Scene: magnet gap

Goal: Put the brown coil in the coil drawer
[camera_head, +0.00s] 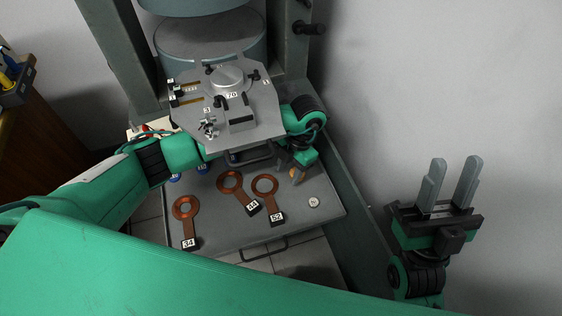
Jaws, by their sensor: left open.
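Three brown ring coils with labelled stems lie flat and apart in the open grey drawer (225,232): the coil marked 34 (184,208) at left, a middle coil (230,182) whose label is hard to read, and the coil marked 52 (265,185) at right. My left gripper (297,174) is open and points down over the drawer's right part, right of the coil marked 52. A small brownish patch shows at its fingers; I cannot tell what it is. My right gripper (452,182) is open and empty, fingers up, outside the drawer at right.
A grey plate (264,118) with knobs and fittings overhangs the drawer's back, below a large grey cylinder (210,40). My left arm passes close by it. A small round dial (313,202) lies in the drawer at right. A drawer handle (264,254) is in front. A wooden desk (18,115) stands far left.

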